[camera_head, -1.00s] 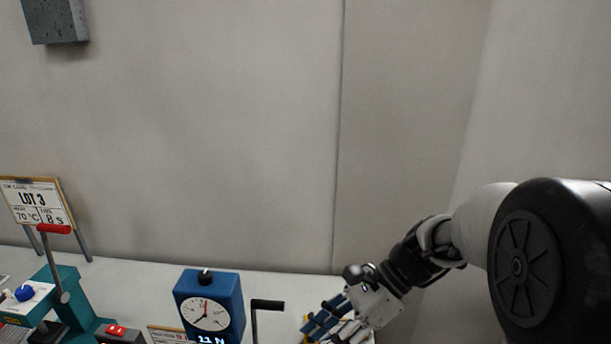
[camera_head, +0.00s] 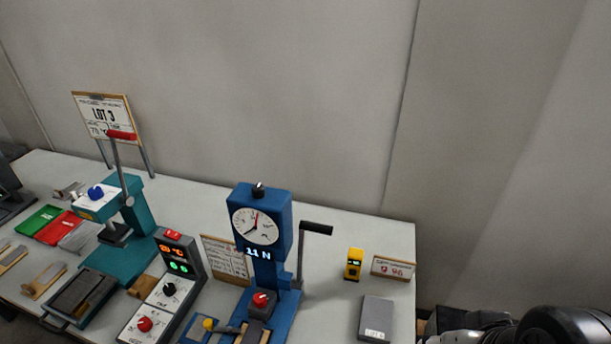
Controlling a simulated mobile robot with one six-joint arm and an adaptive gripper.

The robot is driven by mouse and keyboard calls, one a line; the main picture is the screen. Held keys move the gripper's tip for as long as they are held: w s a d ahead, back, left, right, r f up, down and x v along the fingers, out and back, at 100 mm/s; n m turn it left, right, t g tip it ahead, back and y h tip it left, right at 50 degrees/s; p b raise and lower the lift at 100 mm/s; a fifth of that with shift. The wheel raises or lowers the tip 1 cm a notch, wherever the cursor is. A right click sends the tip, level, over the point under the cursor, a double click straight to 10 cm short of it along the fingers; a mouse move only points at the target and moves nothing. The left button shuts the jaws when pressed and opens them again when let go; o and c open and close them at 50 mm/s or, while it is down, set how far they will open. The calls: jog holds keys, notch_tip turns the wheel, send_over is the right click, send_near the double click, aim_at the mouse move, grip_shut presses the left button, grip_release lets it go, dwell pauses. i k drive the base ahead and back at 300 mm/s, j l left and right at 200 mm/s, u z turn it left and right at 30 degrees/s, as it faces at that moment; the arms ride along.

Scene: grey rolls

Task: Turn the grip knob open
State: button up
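A blue tester (camera_head: 263,194) with a round dial and a lit "11 N" readout stands on the bench at center. A red knob (camera_head: 262,298) sits low on its front, over a dark block. I cannot read a label that says which is the grip knob. A crank with a black handle (camera_head: 316,228) stands at its right side. My arm (camera_head: 560,330) shows only in the bottom right corner, well right of the tester. My gripper is out of view.
A teal press (camera_head: 130,255) with a red-tipped lever stands left. A control box (camera_head: 172,285) with red and black knobs stands between it and the tester. The back right bench is mostly clear.

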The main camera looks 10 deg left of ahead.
aim_at(260, 299)
jog(key=u, duration=1.25)
